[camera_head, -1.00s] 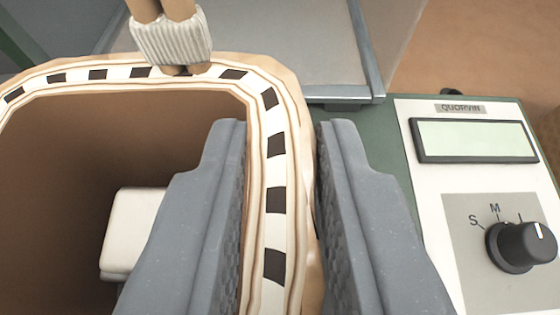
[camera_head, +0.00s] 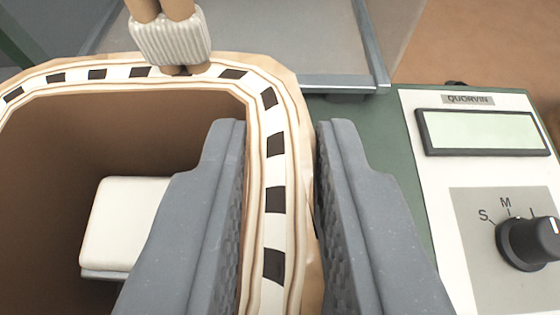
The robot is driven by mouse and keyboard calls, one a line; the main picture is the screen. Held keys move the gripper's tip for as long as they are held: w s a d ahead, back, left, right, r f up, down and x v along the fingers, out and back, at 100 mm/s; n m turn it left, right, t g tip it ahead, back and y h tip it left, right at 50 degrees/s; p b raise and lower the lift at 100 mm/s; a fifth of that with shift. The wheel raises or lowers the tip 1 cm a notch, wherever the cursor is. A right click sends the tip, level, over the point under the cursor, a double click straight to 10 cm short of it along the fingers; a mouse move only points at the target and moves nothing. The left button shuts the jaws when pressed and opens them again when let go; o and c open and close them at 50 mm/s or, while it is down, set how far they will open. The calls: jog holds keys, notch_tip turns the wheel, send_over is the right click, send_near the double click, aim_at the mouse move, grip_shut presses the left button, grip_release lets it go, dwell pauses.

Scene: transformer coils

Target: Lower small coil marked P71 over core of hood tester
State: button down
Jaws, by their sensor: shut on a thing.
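The coil (camera_head: 276,200) is a large rounded ring with a tan outer wrap and a white band with dark dashes. My gripper (camera_head: 280,135) is shut on its right wall, one grey finger inside the opening and one outside. A ribbed white sleeve with two tan leads (camera_head: 170,38) sits on the coil's far side. Through the opening I see a white block (camera_head: 125,225), probably the tester's core, below the coil and left of my inner finger, partly hidden by that finger. No P71 mark shows in this view.
The tester's panel (camera_head: 470,180), labelled QUORVIN, lies at the right with a display (camera_head: 482,132) and a black S-M-L knob (camera_head: 528,243). Behind the coil is a grey tray-like surface with a metal edge (camera_head: 345,83) and a clear side panel.

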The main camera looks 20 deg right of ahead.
jog(key=shift+f, duration=0.2)
jog(key=shift+f, duration=0.45)
jog(key=shift+f+b, duration=0.25)
jog(key=shift+b, duration=0.05)
jog(key=c, duration=1.3)
grip_release()
jog(key=shift+o, duration=0.2)
jog(key=shift+a, duration=0.1)
jog(key=shift+c, duration=0.5)
